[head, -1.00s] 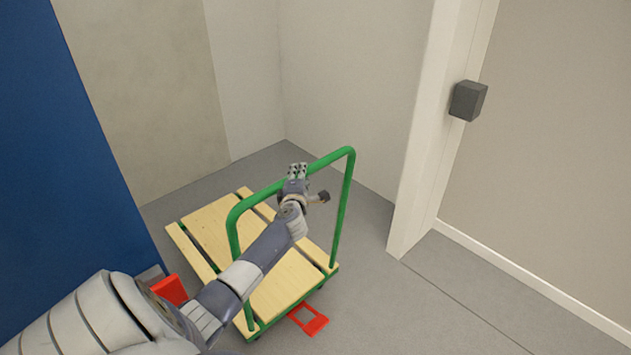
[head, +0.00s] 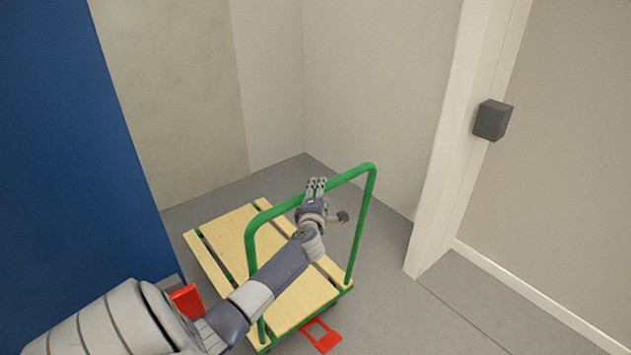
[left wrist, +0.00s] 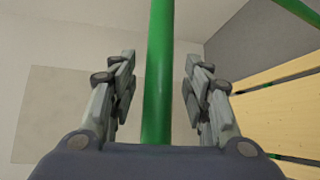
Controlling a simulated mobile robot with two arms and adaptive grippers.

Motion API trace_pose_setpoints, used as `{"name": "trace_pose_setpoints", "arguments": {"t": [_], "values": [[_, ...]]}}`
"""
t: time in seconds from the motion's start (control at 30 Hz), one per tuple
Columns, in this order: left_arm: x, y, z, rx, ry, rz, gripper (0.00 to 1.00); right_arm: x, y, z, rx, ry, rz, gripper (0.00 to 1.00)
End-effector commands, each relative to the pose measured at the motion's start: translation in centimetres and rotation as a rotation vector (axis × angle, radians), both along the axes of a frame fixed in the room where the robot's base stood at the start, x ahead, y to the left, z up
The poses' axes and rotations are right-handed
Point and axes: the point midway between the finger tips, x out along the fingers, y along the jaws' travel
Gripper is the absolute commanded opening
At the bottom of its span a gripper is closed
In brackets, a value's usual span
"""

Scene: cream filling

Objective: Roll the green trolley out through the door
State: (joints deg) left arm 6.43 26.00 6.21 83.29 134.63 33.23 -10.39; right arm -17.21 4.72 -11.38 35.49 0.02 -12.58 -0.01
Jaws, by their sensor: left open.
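The green trolley has a tubular green handle (head: 368,200) and a slatted wooden deck (head: 222,236). It stands on the grey floor in the head view. My left gripper (head: 317,186) is at the handle's top bar, near its middle. In the left wrist view the green bar (left wrist: 157,75) runs between the two open fingers (left wrist: 160,90), with a gap on each side. The wooden deck (left wrist: 275,105) also shows at the right there. My right gripper is not in view. My left forearm hides part of the deck.
A blue panel (head: 70,150) stands close on the left. A white door frame post (head: 440,190) with a dark grey box (head: 492,120) is on the right. A red frame-like piece (head: 320,335) shows at the trolley's near edge. Bare floor (head: 400,315) lies to the trolley's right.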

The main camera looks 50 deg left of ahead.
Motion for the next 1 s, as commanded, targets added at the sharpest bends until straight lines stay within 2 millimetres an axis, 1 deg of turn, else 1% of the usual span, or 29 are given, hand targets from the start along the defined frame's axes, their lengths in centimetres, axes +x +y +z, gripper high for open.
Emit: {"name": "trace_pose_setpoints", "arguments": {"t": [0.3,0.5,0.7,1.0], "values": [[-4.5,-3.7,0.7,-0.001,0.002,-0.001,0.45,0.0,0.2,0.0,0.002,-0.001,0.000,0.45],[-6.5,-5.4,1.2,0.001,0.000,-0.001,0.45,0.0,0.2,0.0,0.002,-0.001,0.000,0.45],[-7.4,-6.1,1.4,-0.001,0.001,0.001,0.45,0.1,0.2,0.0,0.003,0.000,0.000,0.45],[-7.4,-6.1,1.4,0.001,0.001,0.001,0.45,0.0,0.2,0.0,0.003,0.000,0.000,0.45]]}}
